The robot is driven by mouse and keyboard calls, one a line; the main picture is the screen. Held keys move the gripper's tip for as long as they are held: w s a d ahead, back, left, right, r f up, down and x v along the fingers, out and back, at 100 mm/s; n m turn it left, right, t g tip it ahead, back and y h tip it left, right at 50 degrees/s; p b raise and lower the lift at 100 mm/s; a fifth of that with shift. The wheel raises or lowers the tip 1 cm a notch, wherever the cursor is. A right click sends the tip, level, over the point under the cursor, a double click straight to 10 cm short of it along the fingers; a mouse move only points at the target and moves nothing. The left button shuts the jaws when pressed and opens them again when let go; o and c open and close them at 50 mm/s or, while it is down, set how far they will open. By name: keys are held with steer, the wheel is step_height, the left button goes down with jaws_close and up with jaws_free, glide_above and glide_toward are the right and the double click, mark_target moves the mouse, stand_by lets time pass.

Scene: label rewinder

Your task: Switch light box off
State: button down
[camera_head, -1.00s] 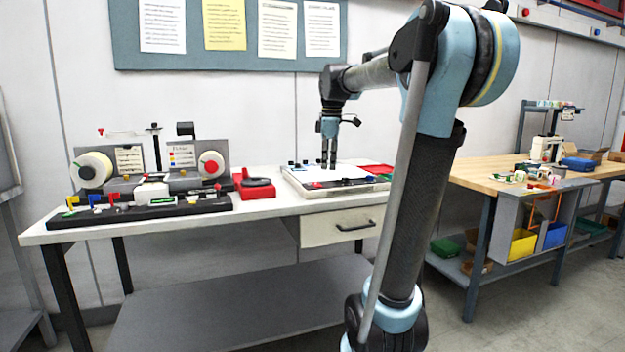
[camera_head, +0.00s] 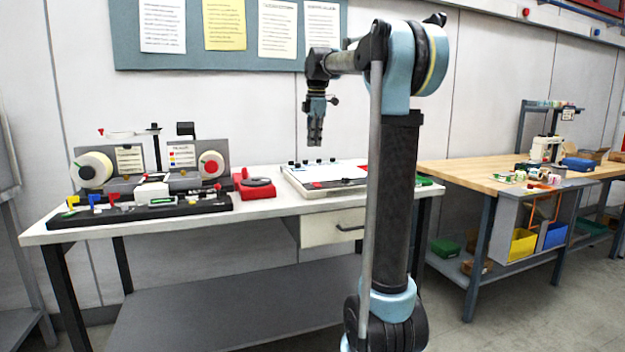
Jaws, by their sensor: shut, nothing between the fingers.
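The light box (camera_head: 312,183) is a flat tray-like unit with a white top on the white table, right of the red device. Several small dark knobs stand along its back edge, and a dark strip with a small red spot runs along its front. My gripper (camera_head: 315,143) is shut and empty. It points down in the air above the light box, clear of it.
The label rewinder (camera_head: 150,185) with two reels stands on the left of the white table (camera_head: 285,208). A red device with a dark disc (camera_head: 256,183) sits between it and the light box. A wooden bench (camera_head: 480,175) stands at the right.

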mark_target(312, 185)
steer(key=f, duration=0.4)
steer(key=w+f, duration=0.1)
steer(key=f, duration=0.9)
steer(key=shift+w+a, duration=0.25)
steer(key=shift+w, duration=0.05)
